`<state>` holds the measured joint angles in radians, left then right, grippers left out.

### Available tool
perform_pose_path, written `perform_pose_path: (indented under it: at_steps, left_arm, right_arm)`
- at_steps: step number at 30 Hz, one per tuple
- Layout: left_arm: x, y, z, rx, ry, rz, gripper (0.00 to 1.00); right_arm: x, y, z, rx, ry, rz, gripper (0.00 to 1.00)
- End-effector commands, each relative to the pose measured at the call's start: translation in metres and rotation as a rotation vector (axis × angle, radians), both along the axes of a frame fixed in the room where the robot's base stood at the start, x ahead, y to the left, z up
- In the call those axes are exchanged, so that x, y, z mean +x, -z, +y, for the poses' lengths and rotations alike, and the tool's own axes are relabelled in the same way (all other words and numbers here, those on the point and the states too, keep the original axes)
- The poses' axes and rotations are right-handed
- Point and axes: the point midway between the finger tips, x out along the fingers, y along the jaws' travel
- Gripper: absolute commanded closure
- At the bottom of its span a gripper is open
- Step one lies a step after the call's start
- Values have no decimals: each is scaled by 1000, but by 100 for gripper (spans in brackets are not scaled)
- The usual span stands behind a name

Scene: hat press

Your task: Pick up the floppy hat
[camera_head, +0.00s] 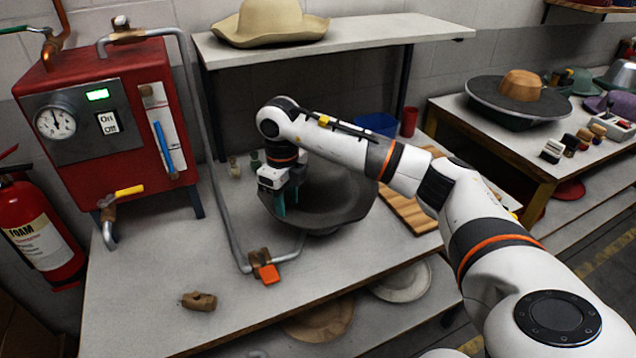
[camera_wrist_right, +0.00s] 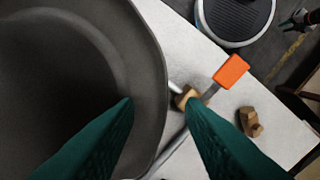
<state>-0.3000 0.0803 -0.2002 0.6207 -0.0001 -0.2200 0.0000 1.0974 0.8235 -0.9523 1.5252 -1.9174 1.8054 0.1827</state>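The dark grey floppy hat (camera_head: 345,190) rests on the worktable, with its wide brim partly hidden behind my right arm. My right gripper (camera_head: 287,203), with teal fingers, is over the hat's left part, pointing down. In the right wrist view the hat (camera_wrist_right: 60,70) fills the left side. There my right gripper (camera_wrist_right: 160,104) is open, its fingertips apart. One finger overlaps the brim and the other is just outside its edge, so the rim lies between them in the picture. I cannot tell whether either touches it.
A bent metal pipe with an orange-handled valve (camera_head: 268,273) runs in front of the hat. A red boiler (camera_head: 150,110) stands at left, and a wooden piece (camera_head: 198,301) lies at the front. A shelf (camera_head: 420,32) holding a beige hat (camera_head: 268,25) overhangs behind.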

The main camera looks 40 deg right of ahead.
Motion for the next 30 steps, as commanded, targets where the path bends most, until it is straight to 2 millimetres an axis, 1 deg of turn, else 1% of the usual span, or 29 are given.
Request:
perform_pose_path:
  at_steps: [5, 10, 13, 16, 22, 23, 24, 29, 30]
  left_arm:
    - [0, -6, 0, 0, -1, 0, 64]
    - [0, -19, 0, 0, -1, 0, 64]
    - [0, -20, 0, 0, -1, 0, 64]
    - [0, -21, 0, 0, -1, 0, 64]
    - [0, -20, 0, 0, -1, 0, 64]
    - [0, -20, 0, 0, -1, 0, 64]
    - [0, -20, 0, 0, -1, 0, 64]
    - [0, -20, 0, 0, -1, 0, 64]
    - [0, -20, 0, 0, -1, 0, 64]
  right_arm:
    - [1, 12, 2, 2, -1, 3, 64]
    - [4, 37, 5, 1, 0, 5, 64]
    - [4, 50, 5, 2, -1, 3, 64]
    - [4, 57, 5, 2, -1, 0, 64]
    - [5, 58, 5, 3, -2, -1, 64]
    - [5, 58, 5, 3, -2, -1, 66]
    - [5, 58, 5, 3, -2, -1, 72]
    - [4, 58, 5, 3, -2, -1, 98]
    - [5, 58, 5, 3, -1, -1, 100]
